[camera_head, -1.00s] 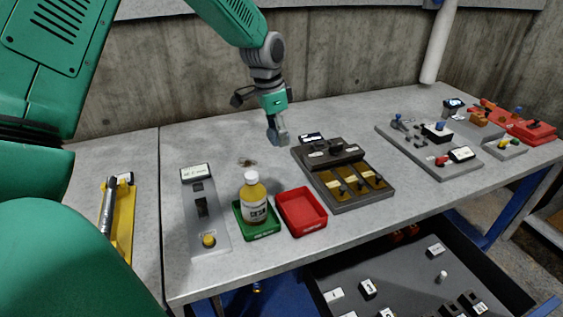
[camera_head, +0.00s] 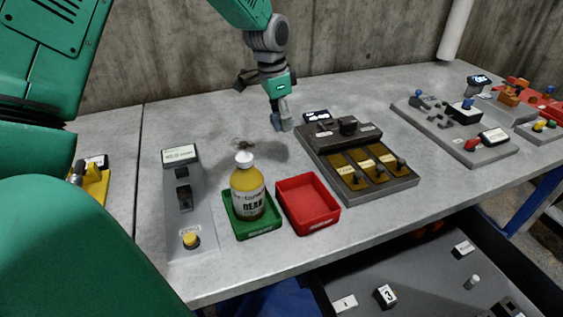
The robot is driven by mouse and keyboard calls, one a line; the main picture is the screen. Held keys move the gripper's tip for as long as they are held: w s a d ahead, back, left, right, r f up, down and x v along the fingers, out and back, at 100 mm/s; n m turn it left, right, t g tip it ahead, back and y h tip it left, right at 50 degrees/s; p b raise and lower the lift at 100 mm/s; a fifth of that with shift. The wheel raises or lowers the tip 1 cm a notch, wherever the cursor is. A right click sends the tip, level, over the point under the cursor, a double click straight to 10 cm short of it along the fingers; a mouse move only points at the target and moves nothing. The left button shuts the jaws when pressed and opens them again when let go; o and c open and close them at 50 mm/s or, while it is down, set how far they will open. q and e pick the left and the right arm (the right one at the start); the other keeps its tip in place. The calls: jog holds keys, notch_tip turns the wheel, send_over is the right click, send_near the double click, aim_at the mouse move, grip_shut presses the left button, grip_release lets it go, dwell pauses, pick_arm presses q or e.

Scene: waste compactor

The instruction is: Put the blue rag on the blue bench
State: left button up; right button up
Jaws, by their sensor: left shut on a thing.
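My left gripper (camera_head: 281,112) hangs fingers-down above the back middle of the grey table top (camera_head: 215,275). It is shut on a small blue-grey piece (camera_head: 284,122) at its fingertips, which looks like the blue rag; the fingers cover much of it. No other blue rag shows. The table has blue legs (camera_head: 520,212). A blue surface (camera_head: 275,300) shows below the table's front edge, mostly hidden; I cannot tell whether it is the blue bench. My right gripper is out of view.
A yellow bottle (camera_head: 247,190) stands in a green tray (camera_head: 250,230), beside a red tray (camera_head: 308,204). Switch panels stand left (camera_head: 185,215) and right (camera_head: 358,160) of them. An open dark drawer (camera_head: 420,285) juts out below. A concrete wall (camera_head: 170,45) closes the back.

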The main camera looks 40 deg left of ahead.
pick_arm(q)
send_over(285, 157)
notch_tip(285, 157, down, 6)
jog(key=shift+s+r, duration=0.15)
jog(key=f, duration=0.4)
jog(key=shift+a+b, duration=0.3)
jog(key=shift+b, duration=0.1)
jog(key=shift+a, duration=0.1)
jog(key=shift+c, duration=0.5)
jog(key=o, duration=1.2)
jog(key=shift+s, duration=0.1)
jog(key=shift+d, duration=0.25)
jog(key=shift+r, duration=0.15)
jog(key=r, duration=0.4)
jog(key=s+r+p, duration=0.1)
jog(key=r, duration=0.6)
jog(key=shift+s+a+r, duration=0.3)
jog(key=shift+a+r, duration=0.05)
